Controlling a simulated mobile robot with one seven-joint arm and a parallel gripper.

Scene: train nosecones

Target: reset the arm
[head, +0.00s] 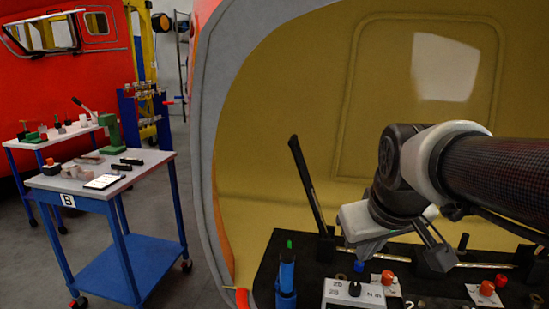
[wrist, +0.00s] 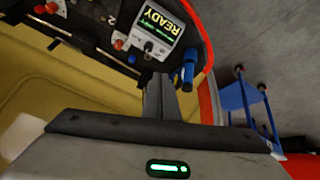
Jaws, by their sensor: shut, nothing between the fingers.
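My gripper (wrist: 162,84) is in the lower middle of the wrist view, its two dark fingers together with nothing between them. In the head view my gripper (head: 368,250) hangs above the black console at the lower right, its fingertips pointing down and partly hard to make out. The console panel (wrist: 112,18) shows in the wrist view with a small screen (wrist: 162,28) reading READY. I cannot tell whether the fingertips touch anything.
A black lever (head: 305,183) rises from the console, left of my gripper. Red buttons (head: 487,288) sit to the right. A blue cart (head: 120,182) with tools stands farther left.

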